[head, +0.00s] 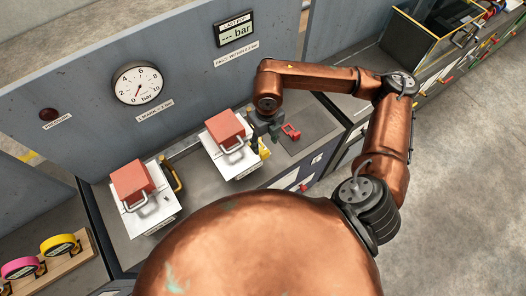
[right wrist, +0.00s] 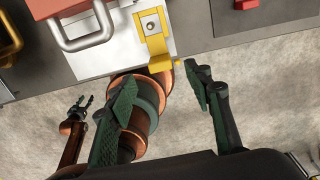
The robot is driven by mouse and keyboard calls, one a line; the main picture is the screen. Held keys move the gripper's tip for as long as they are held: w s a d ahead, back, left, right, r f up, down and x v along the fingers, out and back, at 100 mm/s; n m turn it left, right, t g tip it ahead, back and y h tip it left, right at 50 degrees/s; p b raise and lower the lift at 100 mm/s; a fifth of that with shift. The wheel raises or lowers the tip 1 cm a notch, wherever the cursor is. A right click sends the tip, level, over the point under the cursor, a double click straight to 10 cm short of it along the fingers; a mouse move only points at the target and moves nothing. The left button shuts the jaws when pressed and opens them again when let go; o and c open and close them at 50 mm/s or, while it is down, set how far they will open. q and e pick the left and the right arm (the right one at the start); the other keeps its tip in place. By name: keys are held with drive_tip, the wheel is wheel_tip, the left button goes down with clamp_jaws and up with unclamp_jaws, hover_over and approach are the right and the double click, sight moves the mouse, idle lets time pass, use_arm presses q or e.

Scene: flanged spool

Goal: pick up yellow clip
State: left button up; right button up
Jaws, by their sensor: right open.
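A yellow clip (right wrist: 154,40) sits at the edge of the right white plate (head: 243,165), by a bolt head. It also shows in the head view (head: 264,147), partly hidden by my gripper. My right gripper (right wrist: 162,82), with green finger pads, is open and empty. The clip lies ahead of its fingertips, roughly between them in the right wrist view; I cannot tell the exact gap. In the head view the right gripper (head: 256,136) is beside the right plate. A second yellow clip (head: 172,175) is by the left plate. What seems my left gripper (right wrist: 83,105) is small and distant.
Each plate carries a red block (head: 225,127) and a metal handle. A red clip-like piece (head: 291,131) lies on the grey bench right of my gripper. A panel with a pressure gauge (head: 137,83) stands behind. Tape rolls (head: 58,244) stand at the lower left.

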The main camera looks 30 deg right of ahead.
sight(265, 152)
drive_tip(key=shift+d+f, duration=0.25)
drive_tip(key=shift+d, duration=0.1)
drive_tip(key=shift+f, duration=0.9)
drive_tip(key=f, duration=0.1)
drive_tip(key=f+p, duration=0.1)
drive_tip(key=a+f, duration=0.1)
drive_tip(key=f, duration=0.1)
drive_tip(key=shift+s+f+p, duration=0.1)
drive_tip(key=shift+s+p, duration=0.15)
drive_tip(key=shift+p, duration=0.15)
drive_tip(key=shift+f, duration=0.55)
drive_tip(key=shift+c, duration=0.5)
drive_tip(key=c, duration=0.9)
drive_tip(key=shift+r, duration=0.1)
